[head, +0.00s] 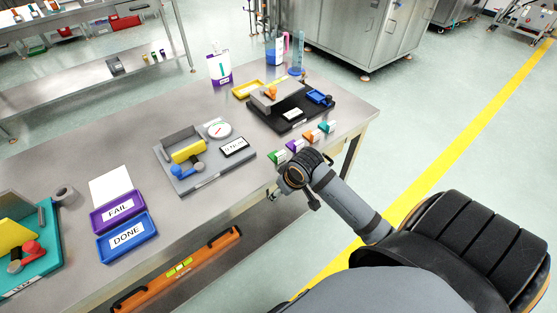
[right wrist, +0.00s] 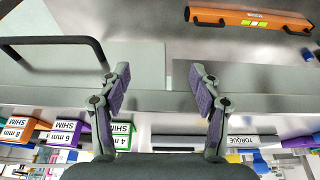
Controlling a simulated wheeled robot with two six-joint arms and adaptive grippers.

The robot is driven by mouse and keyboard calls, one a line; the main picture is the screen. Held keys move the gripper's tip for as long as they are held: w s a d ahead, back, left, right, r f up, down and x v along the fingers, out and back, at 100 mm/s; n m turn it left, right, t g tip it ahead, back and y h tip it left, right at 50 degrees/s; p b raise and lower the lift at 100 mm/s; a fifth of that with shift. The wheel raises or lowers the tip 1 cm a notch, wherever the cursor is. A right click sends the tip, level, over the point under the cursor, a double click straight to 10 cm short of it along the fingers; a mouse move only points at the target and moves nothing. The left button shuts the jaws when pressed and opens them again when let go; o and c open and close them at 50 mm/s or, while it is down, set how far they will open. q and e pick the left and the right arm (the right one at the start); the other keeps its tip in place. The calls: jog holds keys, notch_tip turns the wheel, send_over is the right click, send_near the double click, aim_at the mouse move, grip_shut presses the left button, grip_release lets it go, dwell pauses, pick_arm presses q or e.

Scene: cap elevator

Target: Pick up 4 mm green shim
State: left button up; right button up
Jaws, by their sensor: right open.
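The 4 mm green shim (head: 279,157) stands at the table's front edge, at the left end of a row of labelled shims. In the right wrist view the green shim (right wrist: 122,141) appears upside down with its label partly hidden behind a finger. My right gripper (head: 273,195) is just in front of the table edge, close to the green shim but apart from it. In the right wrist view my right gripper (right wrist: 158,88) has its fingers spread with nothing between them. My left gripper is not in view.
Purple (head: 295,146), orange (head: 311,136) and teal (head: 327,127) shims stand right of the green one. A grey fixture tray (head: 205,182) lies to its left, and a black tray (head: 277,123) behind. An orange level (head: 180,268) lies on the lower shelf.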

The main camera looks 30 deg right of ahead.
send_near(279, 153)
jog(key=x, duration=0.5)
jog(key=shift+w+d+b, duration=0.3)
jog(key=shift+d, duration=0.05)
jog(key=x, duration=0.5)
jog(key=shift+s+a+f, duration=0.1)
jog(key=shift+s+a, duration=0.05)
jog(key=shift+a, duration=0.05)
jog(key=c, duration=1.1)
